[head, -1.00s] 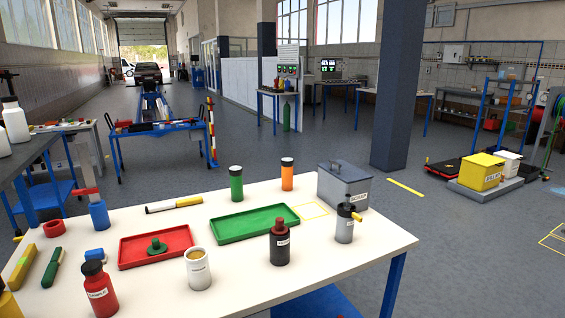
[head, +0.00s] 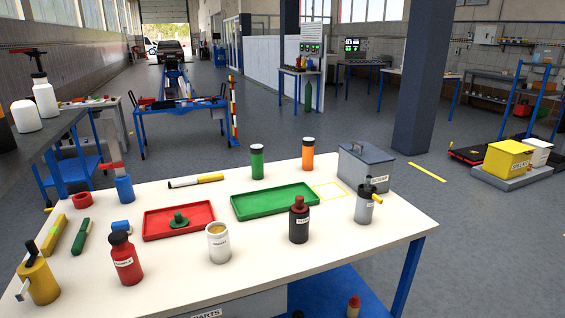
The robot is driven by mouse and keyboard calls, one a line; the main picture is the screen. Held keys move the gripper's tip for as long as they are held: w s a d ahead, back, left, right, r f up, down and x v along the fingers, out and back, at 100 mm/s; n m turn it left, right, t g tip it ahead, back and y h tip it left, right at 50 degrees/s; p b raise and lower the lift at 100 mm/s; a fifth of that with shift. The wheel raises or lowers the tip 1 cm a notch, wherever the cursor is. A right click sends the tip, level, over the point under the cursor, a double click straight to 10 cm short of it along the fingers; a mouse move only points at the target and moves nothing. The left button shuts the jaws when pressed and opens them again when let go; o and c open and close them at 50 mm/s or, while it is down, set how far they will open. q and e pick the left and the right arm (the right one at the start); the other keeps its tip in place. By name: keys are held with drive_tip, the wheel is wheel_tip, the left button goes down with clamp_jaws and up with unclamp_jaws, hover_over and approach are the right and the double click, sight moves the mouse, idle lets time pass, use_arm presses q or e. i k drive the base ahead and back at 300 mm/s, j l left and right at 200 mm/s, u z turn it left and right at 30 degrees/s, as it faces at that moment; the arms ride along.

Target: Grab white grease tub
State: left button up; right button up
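The white grease tub (head: 218,243) stands upright at the front middle of the white table (head: 350,275). Neither of my grippers shows in the head view.
A red tray (head: 152,231) holds a green knobbed piece (head: 179,221). A green tray (head: 274,203), a grey oil can (head: 364,206), a grey metal box (head: 366,166) and a yellow can (head: 40,280) also stand on the table.

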sight(217, 232)
drive_tip(key=i+l+u, duration=0.3)
drive_tip(key=u, duration=0.15)
drive_tip(key=i+l+u, duration=0.2)
drive_tip(key=l+u, duration=0.2)
drive_tip(key=l, duration=0.15)
